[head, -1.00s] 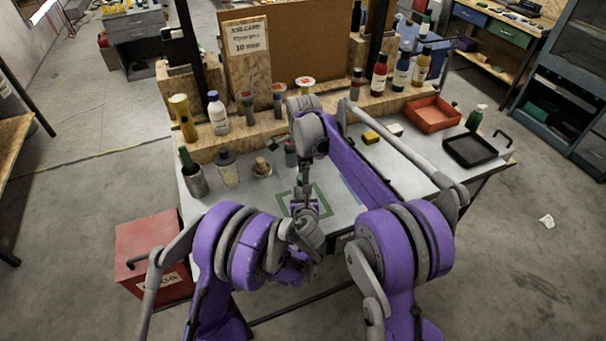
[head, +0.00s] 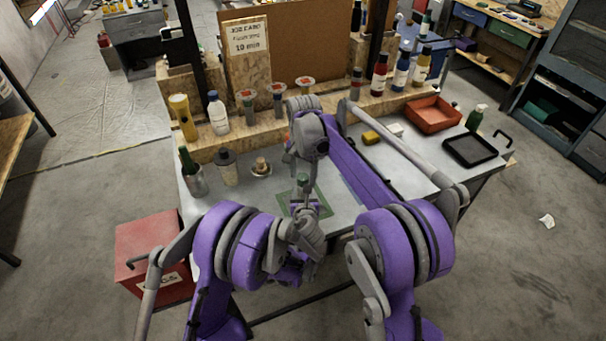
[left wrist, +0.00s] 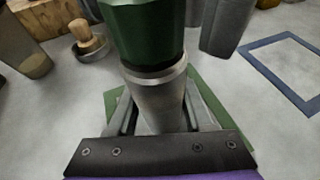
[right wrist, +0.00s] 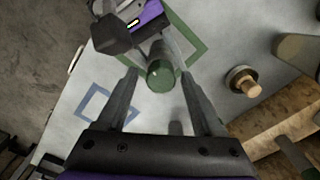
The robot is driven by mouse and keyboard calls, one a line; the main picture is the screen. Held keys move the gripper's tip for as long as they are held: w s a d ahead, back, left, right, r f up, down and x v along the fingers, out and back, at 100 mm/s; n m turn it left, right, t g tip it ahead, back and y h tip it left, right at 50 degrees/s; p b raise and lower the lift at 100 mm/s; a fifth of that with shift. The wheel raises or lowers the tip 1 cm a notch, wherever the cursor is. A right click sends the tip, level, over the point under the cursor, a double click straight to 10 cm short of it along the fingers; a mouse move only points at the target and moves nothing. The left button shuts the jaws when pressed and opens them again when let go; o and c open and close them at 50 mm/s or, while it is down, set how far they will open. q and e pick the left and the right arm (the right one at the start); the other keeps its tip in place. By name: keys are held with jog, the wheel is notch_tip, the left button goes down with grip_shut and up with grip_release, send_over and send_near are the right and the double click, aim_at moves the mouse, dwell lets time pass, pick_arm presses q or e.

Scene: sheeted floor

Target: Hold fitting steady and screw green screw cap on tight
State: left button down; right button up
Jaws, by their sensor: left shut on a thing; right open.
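The grey cylindrical fitting (left wrist: 158,102) stands upright between the fingers of my left gripper (left wrist: 160,110), which is shut on it. The green screw cap (left wrist: 145,32) sits on top of the fitting, with a thin dark band between cap and metal rim. In the head view the cap (head: 302,178) is small, above the green square outline. My right gripper (right wrist: 160,74) is open, its fingers either side of the cap in its own wrist view, where the cap (right wrist: 160,75) shows from above. It looks empty and apart from the cap. In the head view my right gripper (head: 291,158) is partly hidden.
A green square outline (head: 325,205) is marked on the grey table. A red tray (head: 433,112) and black tray (head: 470,149) lie right.

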jog(key=n, duration=0.4)
jog(key=shift+n, duration=0.4)
jog(key=n, duration=0.4)
jog(key=shift+n, duration=0.4)
jog(key=shift+c, duration=0.3)
